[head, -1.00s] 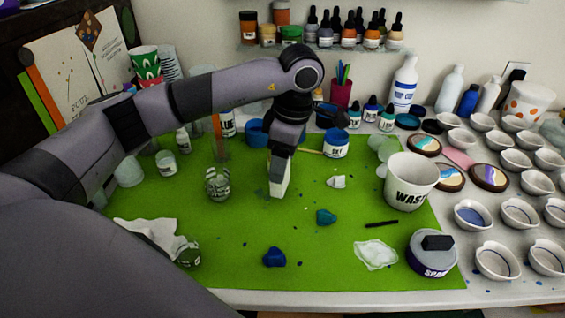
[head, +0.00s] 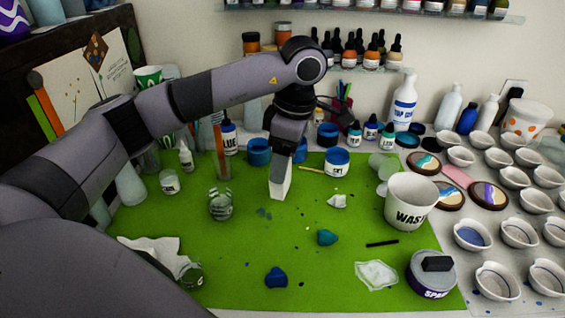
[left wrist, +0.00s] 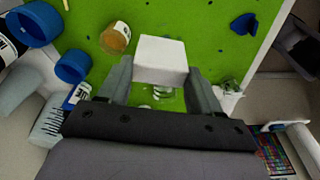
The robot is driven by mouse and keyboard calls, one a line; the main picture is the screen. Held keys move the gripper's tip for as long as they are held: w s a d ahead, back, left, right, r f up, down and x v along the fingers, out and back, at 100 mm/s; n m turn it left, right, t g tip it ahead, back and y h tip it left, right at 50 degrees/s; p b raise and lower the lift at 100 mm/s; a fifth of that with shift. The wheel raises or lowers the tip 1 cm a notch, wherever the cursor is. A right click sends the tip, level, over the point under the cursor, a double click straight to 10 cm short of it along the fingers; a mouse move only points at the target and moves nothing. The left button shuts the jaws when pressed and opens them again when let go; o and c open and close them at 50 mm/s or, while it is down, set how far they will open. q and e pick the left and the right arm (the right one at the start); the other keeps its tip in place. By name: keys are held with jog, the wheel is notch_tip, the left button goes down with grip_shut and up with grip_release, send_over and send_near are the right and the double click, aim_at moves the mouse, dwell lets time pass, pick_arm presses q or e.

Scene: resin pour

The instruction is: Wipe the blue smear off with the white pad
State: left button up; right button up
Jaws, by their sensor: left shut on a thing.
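The white pad (head: 281,182) is held upright below my left gripper (head: 287,150). In the left wrist view the pad (left wrist: 161,55) sits between the two fingers of the left gripper (left wrist: 160,84). A faint blue-grey smear (head: 264,212) lies in small patches on the green mat (head: 300,255), just in front and to the left of the pad's lower end. The pad looks apart from the smear; I cannot tell whether it touches the mat. My right gripper is not in view.
A glass jar (head: 221,204) stands left of the smear. Teal (head: 327,237) and blue (head: 276,277) lumps lie in front. A white waste cup (head: 411,202) stands at the right. Blue-lidded pots (head: 336,162) stand behind.

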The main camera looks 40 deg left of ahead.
pick_arm(q)
jog(key=shift+f, duration=0.15)
jog(key=shift+f+b, duration=1.2)
jog(key=shift+f, duration=0.3)
jog(key=shift+r, duration=0.1)
